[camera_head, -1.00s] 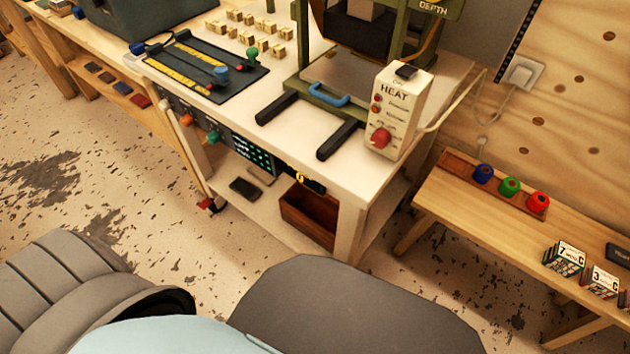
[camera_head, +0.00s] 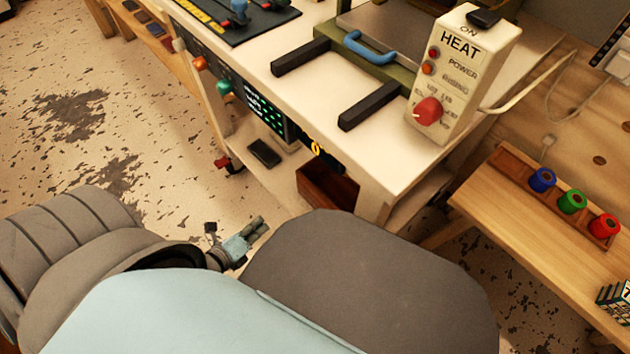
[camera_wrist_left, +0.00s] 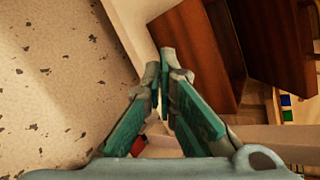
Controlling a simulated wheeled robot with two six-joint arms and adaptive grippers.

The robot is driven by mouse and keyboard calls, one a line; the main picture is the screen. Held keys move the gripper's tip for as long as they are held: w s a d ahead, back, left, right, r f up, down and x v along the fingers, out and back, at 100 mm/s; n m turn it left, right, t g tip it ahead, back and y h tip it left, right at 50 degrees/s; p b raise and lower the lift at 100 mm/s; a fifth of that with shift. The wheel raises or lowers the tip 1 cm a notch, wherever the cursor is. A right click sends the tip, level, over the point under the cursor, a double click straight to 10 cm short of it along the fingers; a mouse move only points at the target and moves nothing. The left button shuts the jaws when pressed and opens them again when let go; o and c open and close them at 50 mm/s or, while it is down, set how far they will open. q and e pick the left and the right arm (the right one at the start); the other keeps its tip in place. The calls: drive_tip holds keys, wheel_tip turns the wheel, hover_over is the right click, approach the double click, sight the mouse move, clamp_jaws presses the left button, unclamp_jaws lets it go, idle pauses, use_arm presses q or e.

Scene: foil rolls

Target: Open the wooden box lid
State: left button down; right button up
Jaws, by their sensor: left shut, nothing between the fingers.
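The wooden box (camera_head: 328,190) is reddish brown and sits on the lower shelf under the white workbench; my body hides part of its front. In the left wrist view, brown wooden panels (camera_wrist_left: 198,55) with a dark band between them fill the upper right. I cannot tell which panel is the lid or how far it stands open. My left gripper (camera_head: 260,224) is low in front of the bench, left of the box and apart from it in the head view. In the left wrist view its fingertips (camera_wrist_left: 165,58) are together and empty, close to the panels' left edge. My right gripper is out of view.
The white workbench (camera_head: 290,92) overhangs the shelf, with a bench leg (camera_head: 374,203) right of the box. A dark flat item (camera_head: 264,152) lies on the shelf to the left. A heat control box (camera_head: 462,75) stands on top. A low wooden bench (camera_head: 540,230) is at right. Floor at left is clear.

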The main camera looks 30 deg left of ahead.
use_arm(q)
drive_tip(key=w+d+r+m+t+h+b, duration=0.35)
drive_tip(key=d+r+m+h, duration=0.2)
drive_tip(key=r+m, duration=0.65)
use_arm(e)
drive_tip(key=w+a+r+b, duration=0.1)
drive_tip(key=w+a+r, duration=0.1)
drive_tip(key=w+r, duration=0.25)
use_arm(q)
drive_tip(key=w+d+m+p, duration=0.2)
drive_tip(key=w+d, duration=0.2)
drive_tip(key=w, duration=0.8)
drive_tip(key=shift+d, duration=0.2)
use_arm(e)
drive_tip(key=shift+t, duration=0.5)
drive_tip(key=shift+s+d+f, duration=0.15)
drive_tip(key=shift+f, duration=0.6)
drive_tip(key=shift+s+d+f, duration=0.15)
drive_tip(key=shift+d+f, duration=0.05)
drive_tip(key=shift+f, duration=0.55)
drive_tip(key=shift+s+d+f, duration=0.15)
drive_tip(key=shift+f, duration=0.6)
use_arm(q)
drive_tip(key=shift+r+y, duration=0.1)
drive_tip(key=shift+y, duration=0.15)
